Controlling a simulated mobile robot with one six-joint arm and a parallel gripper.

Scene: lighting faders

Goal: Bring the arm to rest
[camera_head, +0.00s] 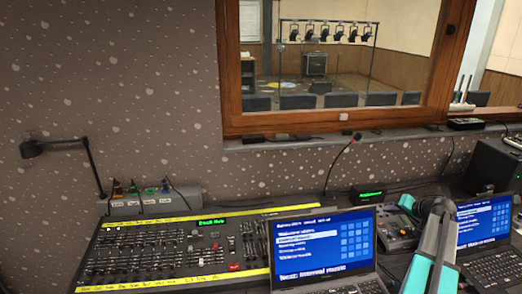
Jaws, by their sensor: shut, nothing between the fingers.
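My arm (432,250), grey with teal parts, rises from the bottom edge at the right of the head view. It bends at a rounded grey joint in front of the desk, between two laptops. I cannot make out my gripper or its fingers in this view. The lighting console (165,250) lies on the desk at the left, with rows of faders, yellow label strips and a small green display. My arm is well to the right of the console and apart from it.
An open laptop (322,244) with a blue screen stands beside the console; a second laptop (486,222) is right of my arm. A small mixer (396,230) lies behind. A gooseneck microphone (342,163) and a desk lamp (75,147) stick up. A wood-framed window (229,70) is behind.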

